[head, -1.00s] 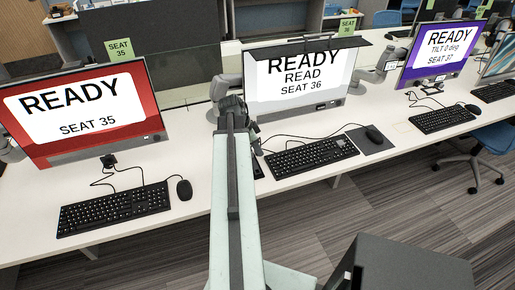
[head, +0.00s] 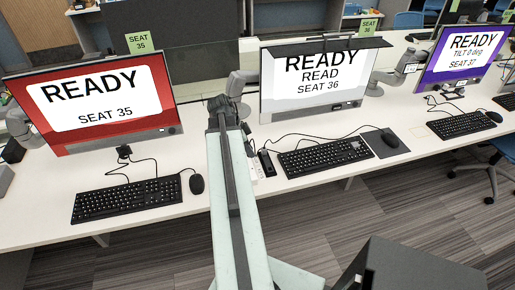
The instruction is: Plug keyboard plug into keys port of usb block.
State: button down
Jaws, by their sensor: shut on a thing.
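My gripper (head: 224,108) is at the far end of my arm, over the desk between the seat 35 and seat 36 monitors. It is shut; the arm hides most of its jaws, and the plug between them cannot be made out. The seat 36 keyboard (head: 325,157) lies on the desk to the right, with a dark cable running left from it. A small white block (head: 257,168) and a black block (head: 267,163) lie left of that keyboard, just right of my arm. Which one is the usb block, and its port labels, are too small to tell.
The seat 36 monitor (head: 318,85) stands behind the keyboard, with a mouse (head: 390,139) on a dark mat. The red seat 35 monitor (head: 95,100), keyboard (head: 127,200) and mouse (head: 197,184) are left. Bare white desk (head: 190,150) lies left of my arm.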

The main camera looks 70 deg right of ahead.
jog(key=shift+w+a, duration=0.5)
jog(key=shift+w, duration=0.15)
jog(key=shift+f, duration=0.1)
notch_tip(320, 180, down, 5)
jog(key=b, duration=0.5)
jog(key=shift+f+b, duration=0.2)
jog(key=shift+b, duration=0.1)
jog(key=shift+f+b, duration=1.1)
dwell(0.7)
jog(key=c, duration=1.1)
grip_release()
jog(key=shift+c, duration=0.2)
jog(key=shift+r, duration=0.1)
